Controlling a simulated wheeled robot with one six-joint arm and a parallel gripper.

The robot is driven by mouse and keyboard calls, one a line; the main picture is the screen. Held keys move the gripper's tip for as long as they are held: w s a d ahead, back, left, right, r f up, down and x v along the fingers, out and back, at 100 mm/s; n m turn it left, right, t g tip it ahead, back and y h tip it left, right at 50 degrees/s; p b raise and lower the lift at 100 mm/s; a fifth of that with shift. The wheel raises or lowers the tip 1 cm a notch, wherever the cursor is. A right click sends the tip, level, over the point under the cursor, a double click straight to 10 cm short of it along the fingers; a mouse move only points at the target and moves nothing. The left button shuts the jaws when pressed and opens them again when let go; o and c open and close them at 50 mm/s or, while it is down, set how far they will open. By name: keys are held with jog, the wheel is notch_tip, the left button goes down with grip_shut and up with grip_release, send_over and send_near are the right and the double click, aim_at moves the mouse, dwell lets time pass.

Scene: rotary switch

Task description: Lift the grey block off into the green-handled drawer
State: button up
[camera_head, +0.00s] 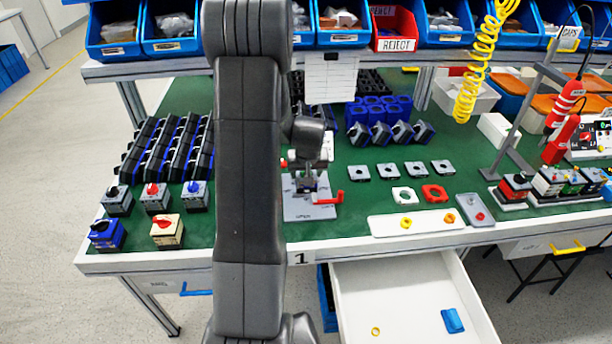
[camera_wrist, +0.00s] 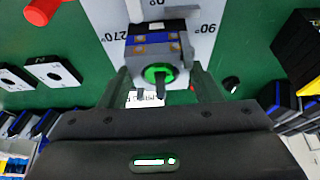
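A grey block (camera_wrist: 160,48) with a blue band and a green round part stands on a marked grey plate (camera_wrist: 202,20) in the wrist view. In the head view the plate (camera_head: 300,212) lies on the green bench top, and the block is largely hidden under my wrist. My gripper (camera_wrist: 160,78) is open, with one finger on each side of the block's green part. Gaps seem to show between the fingers and the block; contact is hard to judge. A white drawer (camera_head: 405,285) is pulled out below the bench; its handle is out of view.
The drawer holds a blue piece (camera_head: 452,320) and a yellow ring (camera_head: 376,331), with much bare floor. Closed drawers show a blue handle (camera_head: 196,290) and a yellow handle (camera_head: 567,247). Switches (camera_head: 155,197) stand left.

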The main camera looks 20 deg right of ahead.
jog(key=c, duration=0.4)
notch_tip(320, 180, up, 10)
jog(key=shift+b, duration=0.35)
jog(key=shift+r, duration=0.15)
notch_tip(320, 180, up, 8)
jog(key=p, duration=0.5)
jog(key=shift+p, duration=0.35)
dwell(0.8)
